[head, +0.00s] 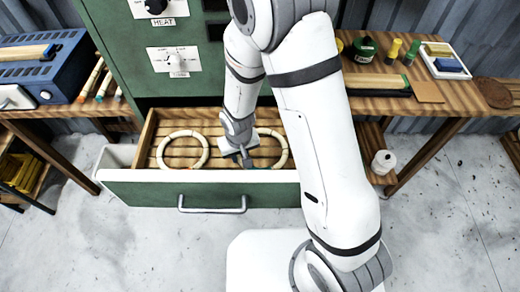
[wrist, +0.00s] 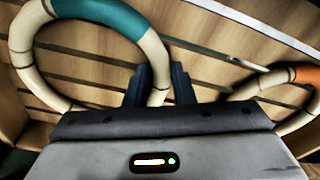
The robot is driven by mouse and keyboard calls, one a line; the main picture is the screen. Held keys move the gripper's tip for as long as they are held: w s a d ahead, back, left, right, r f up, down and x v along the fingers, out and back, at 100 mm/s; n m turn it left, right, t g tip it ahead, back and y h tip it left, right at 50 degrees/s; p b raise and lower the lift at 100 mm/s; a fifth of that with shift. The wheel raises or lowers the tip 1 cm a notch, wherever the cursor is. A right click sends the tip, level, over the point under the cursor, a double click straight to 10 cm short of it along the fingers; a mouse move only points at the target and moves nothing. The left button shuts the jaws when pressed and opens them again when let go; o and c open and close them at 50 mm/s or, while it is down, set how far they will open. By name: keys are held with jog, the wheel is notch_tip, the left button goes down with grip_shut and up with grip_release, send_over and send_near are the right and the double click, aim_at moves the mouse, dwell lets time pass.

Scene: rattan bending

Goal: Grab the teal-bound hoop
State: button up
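The teal-bound hoop (wrist: 28,75) is a pale rattan ring with a teal wrap at its top, at the left of the wrist view. My gripper (wrist: 163,85) has its two dark fingers on either side of the hoop's right-hand rim, with little gap beside it. I cannot tell whether they press on it. In the head view my gripper (head: 241,158) is low in the open drawer, beside the left side of the right-hand hoop (head: 283,152).
An orange-bound hoop (wrist: 290,76) lies at the right of the wrist view. The head view also shows a pale left-hand hoop (head: 160,151) in the slatted drawer (head: 150,188). The green cabinet (head: 128,62) rises behind. A white spool (head: 383,162) stands on the right shelf.

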grip_shut()
jog(key=shift+r, duration=0.1)
